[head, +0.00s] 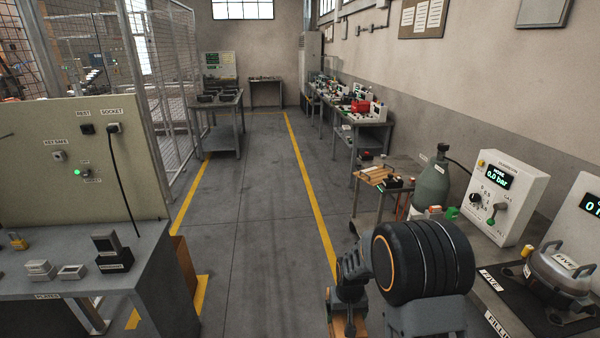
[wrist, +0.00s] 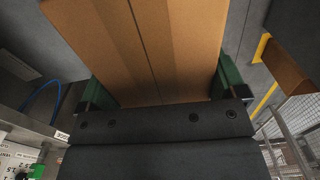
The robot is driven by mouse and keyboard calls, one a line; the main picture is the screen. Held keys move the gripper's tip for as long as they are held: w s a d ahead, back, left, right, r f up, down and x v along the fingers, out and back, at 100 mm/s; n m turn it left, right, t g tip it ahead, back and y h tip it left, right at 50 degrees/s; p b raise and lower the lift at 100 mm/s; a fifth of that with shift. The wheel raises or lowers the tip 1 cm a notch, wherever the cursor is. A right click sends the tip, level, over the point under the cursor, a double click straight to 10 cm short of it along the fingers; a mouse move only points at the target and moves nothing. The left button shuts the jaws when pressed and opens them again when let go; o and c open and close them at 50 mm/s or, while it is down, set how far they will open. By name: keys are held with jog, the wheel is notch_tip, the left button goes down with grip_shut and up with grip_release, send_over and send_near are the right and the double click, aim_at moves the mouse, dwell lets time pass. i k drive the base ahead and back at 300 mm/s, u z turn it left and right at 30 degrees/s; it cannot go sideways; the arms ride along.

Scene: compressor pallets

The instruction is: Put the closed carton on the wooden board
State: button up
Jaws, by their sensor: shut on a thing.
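A brown closed carton (wrist: 150,45) with a seam down its middle fills the upper centre of the wrist view. My gripper (wrist: 165,85) is shut on it, with a green-padded finger against each side. In the head view a small part of what looks like the carton (head: 339,327) shows at the bottom edge, and my black arm hides the rest. A light wooden piece (head: 374,175), perhaps the wooden board, lies on a small table past my arm. I cannot tell its exact shape, and it is apart from the carton.
A bench with a grey cylinder (head: 430,185), a gauge box (head: 507,195) and a metal pot (head: 560,270) stands close on the right. A grey workbench (head: 75,255) is on the left. The floor aisle (head: 255,220) between them is clear.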

aim_at(374, 171)
jog(key=u, duration=0.05)
jog(key=i, duration=1.85)
jog(key=z, duration=0.4)
jog(key=i, duration=1.9)
jog(key=z, duration=0.35)
